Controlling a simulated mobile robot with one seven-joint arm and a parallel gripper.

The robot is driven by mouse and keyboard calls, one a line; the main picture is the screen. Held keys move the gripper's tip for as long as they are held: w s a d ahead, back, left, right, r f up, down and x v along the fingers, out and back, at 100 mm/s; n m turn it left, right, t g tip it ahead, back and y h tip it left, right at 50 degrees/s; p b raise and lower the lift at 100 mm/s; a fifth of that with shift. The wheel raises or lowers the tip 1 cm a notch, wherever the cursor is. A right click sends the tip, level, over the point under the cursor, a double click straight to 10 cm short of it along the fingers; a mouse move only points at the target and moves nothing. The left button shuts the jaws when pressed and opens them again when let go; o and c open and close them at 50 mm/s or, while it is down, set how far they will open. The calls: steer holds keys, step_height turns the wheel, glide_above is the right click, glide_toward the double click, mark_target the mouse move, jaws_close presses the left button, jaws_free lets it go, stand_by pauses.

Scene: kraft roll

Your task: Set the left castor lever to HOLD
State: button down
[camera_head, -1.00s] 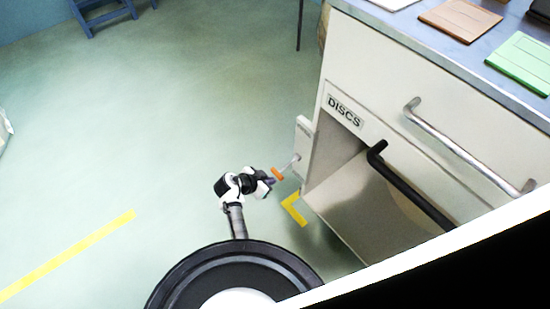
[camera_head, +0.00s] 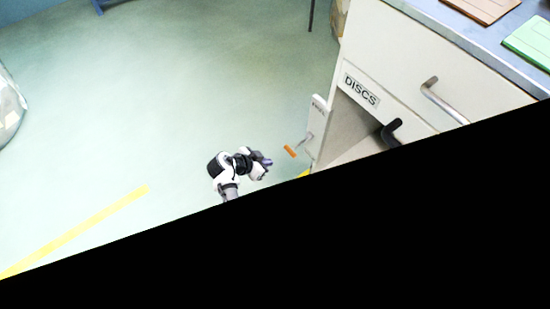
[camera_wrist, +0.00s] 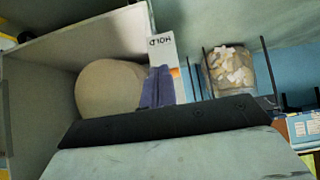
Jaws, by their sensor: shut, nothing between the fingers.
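The castor lever (camera_head: 289,151) has an orange grip on a thin metal rod. It sticks out from a pale plate (camera_head: 318,112) on the cabinet's left edge. In the wrist view the plate (camera_wrist: 162,47) reads HOLD, turned upside down, and a bit of the orange grip (camera_wrist: 175,72) shows behind my fingers. The lever's exact setting cannot be told. My gripper (camera_head: 268,162) is shut and empty, left of the orange grip with a small gap in the head view. Its purple-grey fingers (camera_wrist: 158,87) hide part of the lever in the wrist view.
The cabinet (camera_head: 390,50) has a DISCS label and an open lower space with a black handle (camera_head: 391,131). A tan rounded roll (camera_wrist: 105,88) sits inside. A wire bin of paper scraps (camera_wrist: 230,72) stands beyond. Black covers the lower head view.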

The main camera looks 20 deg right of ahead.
steer(key=s+a, duration=0.1)
steer(key=a, duration=0.3)
steer(key=w+d+r+g+y+p, duration=0.1)
steer(key=d+r+y+p, duration=0.3)
steer(key=r, duration=0.8)
steer(key=w+d+f+h+p, duration=0.1)
steer(key=w+d+f, duration=0.1)
steer(key=d+f, duration=0.6)
step_height(320, 180, down, 4)
steer(key=shift+w+r, duration=0.2)
steer(key=shift+w, duration=0.2)
steer(key=shift+d, duration=0.1)
steer(key=shift+h, duration=0.8)
steer(key=shift+d+f+b, duration=0.15)
steer(key=shift+f+b, duration=2.3)
steer(key=shift+b, duration=0.6)
